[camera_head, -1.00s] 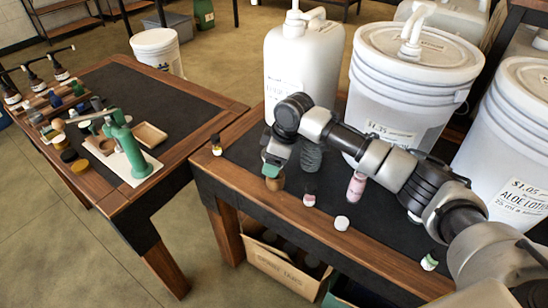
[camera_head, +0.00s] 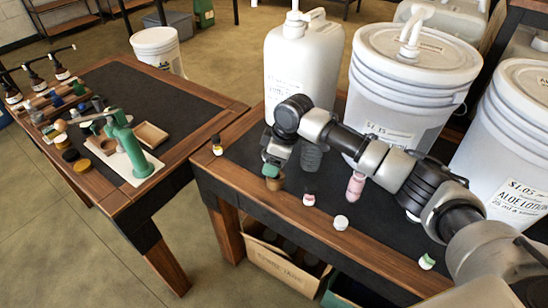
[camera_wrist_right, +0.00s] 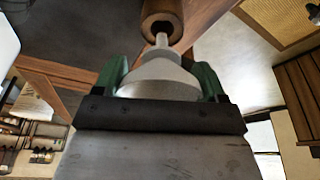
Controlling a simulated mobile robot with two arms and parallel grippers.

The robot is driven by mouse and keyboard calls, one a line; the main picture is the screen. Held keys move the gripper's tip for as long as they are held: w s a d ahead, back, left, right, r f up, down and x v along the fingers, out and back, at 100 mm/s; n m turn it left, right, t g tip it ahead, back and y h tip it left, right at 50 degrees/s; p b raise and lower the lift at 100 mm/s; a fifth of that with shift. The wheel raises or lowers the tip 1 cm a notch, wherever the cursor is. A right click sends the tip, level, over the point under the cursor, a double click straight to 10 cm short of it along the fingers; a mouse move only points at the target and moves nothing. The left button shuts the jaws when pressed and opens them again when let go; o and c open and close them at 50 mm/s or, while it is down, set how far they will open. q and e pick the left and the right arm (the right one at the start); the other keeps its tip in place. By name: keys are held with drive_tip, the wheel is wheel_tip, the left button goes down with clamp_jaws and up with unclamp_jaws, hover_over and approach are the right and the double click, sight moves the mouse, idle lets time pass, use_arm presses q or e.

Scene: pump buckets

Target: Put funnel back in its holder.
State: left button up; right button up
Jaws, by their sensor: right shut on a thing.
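My right gripper (camera_head: 271,170) is at the left front part of the near table. In the right wrist view its green fingers (camera_wrist_right: 163,82) are shut on a pale grey funnel (camera_wrist_right: 160,72). The funnel's narrow spout points at the hole of a brown wooden cylinder, the holder (camera_wrist_right: 163,10). The spout tip overlaps the hole's edge, and I cannot tell whether it is inside. In the head view the holder (camera_head: 275,183) shows just below the fingers, and the funnel is hard to make out. My left gripper is not in view.
White buckets (camera_head: 410,85) and a large white jug (camera_head: 303,62) stand behind my right arm. Small bottles, including a pink one (camera_head: 355,186), and a white round piece (camera_head: 341,222) stand near the front edge. A left table (camera_head: 205,108) holds a green tool (camera_head: 126,150).

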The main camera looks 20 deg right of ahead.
drive_tip(key=shift+f+b, duration=0.5)
drive_tip(key=shift+f, duration=1.4)
